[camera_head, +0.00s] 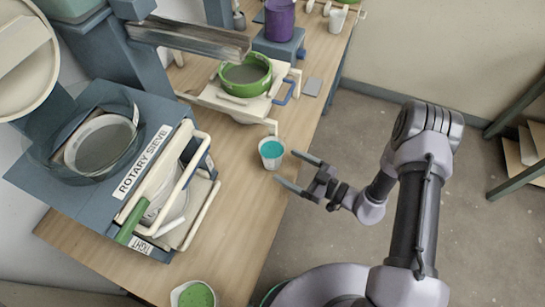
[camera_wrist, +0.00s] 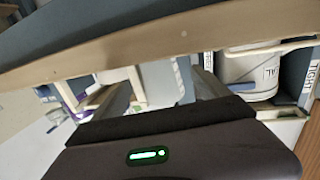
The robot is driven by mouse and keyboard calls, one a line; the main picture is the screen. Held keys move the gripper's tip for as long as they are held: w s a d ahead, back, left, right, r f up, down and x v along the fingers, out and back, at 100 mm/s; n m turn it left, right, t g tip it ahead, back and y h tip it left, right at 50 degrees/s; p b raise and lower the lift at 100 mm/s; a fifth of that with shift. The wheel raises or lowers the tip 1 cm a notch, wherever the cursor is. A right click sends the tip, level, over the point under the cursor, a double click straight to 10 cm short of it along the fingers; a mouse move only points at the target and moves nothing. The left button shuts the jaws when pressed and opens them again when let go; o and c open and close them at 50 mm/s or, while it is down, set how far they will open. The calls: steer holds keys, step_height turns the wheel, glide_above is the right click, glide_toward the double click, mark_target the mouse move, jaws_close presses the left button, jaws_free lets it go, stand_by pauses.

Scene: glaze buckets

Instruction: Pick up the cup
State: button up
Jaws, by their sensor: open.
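A white cup (camera_head: 271,153) with teal glaze inside stands upright near the right edge of the wooden table in the head view. My gripper (camera_head: 289,170) is open just to the right of and below this cup, beyond the table edge in the picture. Its two fingers point toward the cup, and nothing is between them. The wrist view shows the open fingers of my gripper (camera_wrist: 165,85) under a wooden edge; I cannot clearly make out the cup there.
A rotary sieve (camera_head: 95,145) stands on the table (camera_head: 240,190) at left. A green bowl (camera_head: 245,76) sits on a white frame behind the cup. A green-filled cup (camera_head: 193,294) is at the front, and a purple bucket (camera_head: 280,20) at the back.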

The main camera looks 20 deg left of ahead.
mark_target(281, 157)
steer(key=b+x, duration=0.2)
steer(key=x, duration=0.3)
steer(key=shift+w+a+f, duration=0.1)
steer(key=shift+a, duration=0.1)
steer(key=c, duration=1.8)
steer(key=shift+c, duration=0.2)
steer(key=shift+r, duration=0.3)
steer(key=shift+r+p, duration=1.2)
steer(key=shift+r, duration=0.55)
steer(key=shift+s+d+f, duration=0.1)
steer(key=shift+s+d, duration=0.4)
steer(key=s+d+r+p, duration=0.1)
steer(key=s+d+p, duration=0.2)
steer(key=s+d, duration=0.6)
steer(key=shift+s+r+p, duration=0.15)
steer(key=shift+s+p, duration=0.2)
steer(key=shift+s, duration=0.8)
